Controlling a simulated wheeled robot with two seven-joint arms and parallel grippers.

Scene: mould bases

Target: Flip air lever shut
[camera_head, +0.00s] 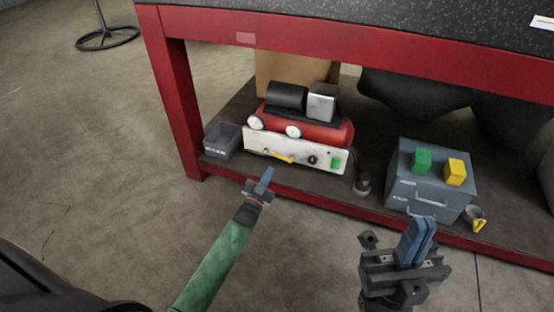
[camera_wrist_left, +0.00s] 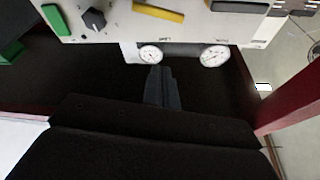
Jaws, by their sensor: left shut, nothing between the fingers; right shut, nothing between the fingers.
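The yellow air lever (camera_head: 283,158) sits on the white front panel (camera_head: 255,142) of the red compressor (camera_head: 325,134), left of a black knob (camera_head: 312,160) and a green switch (camera_head: 336,163). It lies nearly along the panel, tilted slightly. The left wrist view shows the lever (camera_wrist_left: 158,12) at the top edge. My left gripper (camera_head: 267,174) is shut and empty, in front of the panel and below the lever, apart from it. Its blue fingers (camera_wrist_left: 162,86) also show in the left wrist view. My right gripper (camera_head: 422,228) is shut and empty at the lower right.
The compressor stands on the lower shelf of a red-framed bench (camera_head: 178,100). A grey bin (camera_head: 222,140) is left of it. The floor in front is clear.

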